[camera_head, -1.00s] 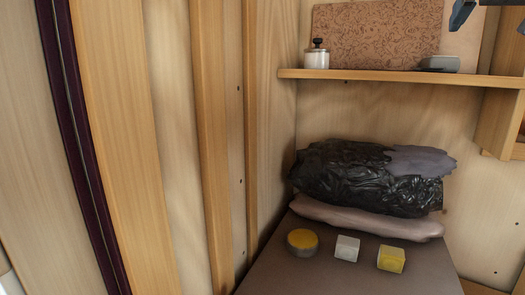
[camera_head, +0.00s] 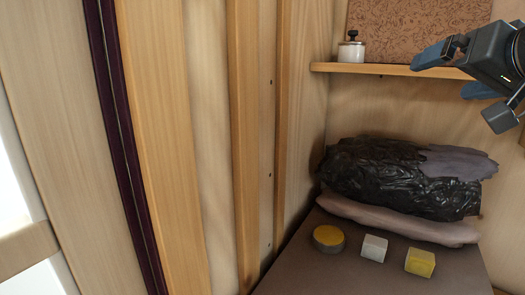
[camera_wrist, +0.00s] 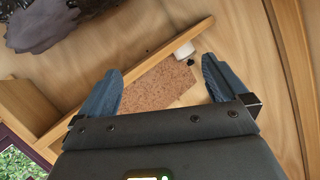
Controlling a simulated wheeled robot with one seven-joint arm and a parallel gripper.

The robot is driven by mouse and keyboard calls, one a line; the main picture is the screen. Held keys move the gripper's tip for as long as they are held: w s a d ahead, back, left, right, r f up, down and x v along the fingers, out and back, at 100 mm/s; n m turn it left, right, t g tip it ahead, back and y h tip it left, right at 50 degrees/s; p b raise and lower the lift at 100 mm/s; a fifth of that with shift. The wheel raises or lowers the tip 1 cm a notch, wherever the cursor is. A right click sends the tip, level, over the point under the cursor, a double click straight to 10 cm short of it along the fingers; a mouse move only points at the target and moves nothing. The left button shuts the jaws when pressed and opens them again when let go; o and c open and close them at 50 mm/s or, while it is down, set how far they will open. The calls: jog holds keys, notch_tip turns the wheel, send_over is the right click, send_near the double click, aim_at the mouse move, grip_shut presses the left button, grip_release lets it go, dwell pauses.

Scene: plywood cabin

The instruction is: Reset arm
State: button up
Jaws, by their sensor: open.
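My gripper (camera_head: 448,70) is at the upper right in the head view, in front of the wall shelf. Its blue-grey fingers stand apart with nothing between them. In the wrist view my gripper (camera_wrist: 162,88) also shows open and empty, its two fingers wide apart, with the shelf and cork-like board behind them.
A yellow-topped round tin (camera_head: 328,238), a white cube (camera_head: 373,248) and a yellow block (camera_head: 420,262) sit on a dark surface (camera_head: 300,270). A black bag (camera_head: 400,185) lies behind them. The shelf (camera_head: 385,70) holds a white jar (camera_head: 351,50) and a brown board (camera_head: 415,25).

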jog(key=s+a+f+m+t+y+p, duration=0.1)
jog(key=a+f, duration=0.3)
jog(key=f, duration=0.2)
jog(key=a+f+m+t+y, duration=0.1)
jog(key=a+f+y, duration=0.15)
jog(key=f, duration=0.45)
jog(key=s+a+f+m+h+p, duration=0.1)
jog(key=s+a+f+h, duration=0.3)
jog(key=s+f, duration=0.85)
jog(key=s+a+f+n+p, duration=0.1)
jog(key=s+a+f+n, duration=0.1)
jog(key=s+f, duration=0.9)
jog(key=s+d+r+n+g, duration=0.1)
jog(key=s+n, duration=0.1)
jog(key=s, duration=0.7)
jog(key=s+d+r+n+g, duration=0.1)
jog(key=s+r+n, duration=0.1)
jog(key=s, duration=0.7)
jog(key=shift+s+n+p, duration=0.25)
jog(key=shift+n+p, duration=0.2)
jog(key=shift+n, duration=0.25)
